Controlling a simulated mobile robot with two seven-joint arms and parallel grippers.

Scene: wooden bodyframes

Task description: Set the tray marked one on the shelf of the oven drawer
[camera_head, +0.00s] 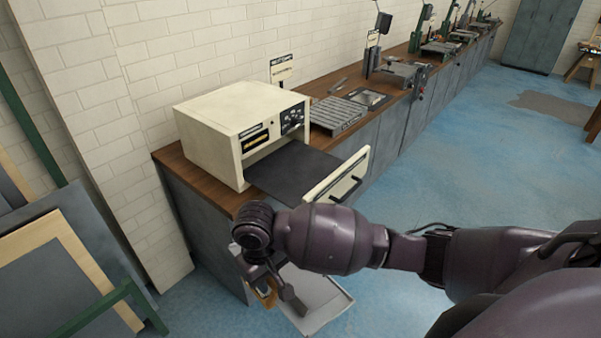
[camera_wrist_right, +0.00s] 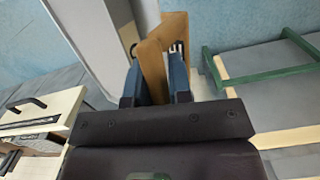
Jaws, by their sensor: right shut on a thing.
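My right gripper (camera_head: 276,291) is low in front of the bench and shut on the wooden end piece (camera_wrist_right: 158,58) of a pale grey tray (camera_head: 328,296). The tray also shows in the right wrist view (camera_wrist_right: 97,28), reaching away from the fingers. It hangs clear of the bench, below the oven drawer, and my arm hides part of it. No mark on it can be read. The cream oven (camera_head: 222,118) stands on the bench with its drawer (camera_head: 345,178) pulled out. The drawer's dark shelf (camera_head: 290,170) looks bare. My left gripper is not in view.
The wooden-topped bench (camera_head: 225,196) runs back along the wall. A grey slotted plate (camera_head: 337,115) lies right of the oven, with several machines beyond. Framed panels and a green frame (camera_head: 108,305) stand at the left. The blue floor (camera_head: 480,140) at the right is mostly clear.

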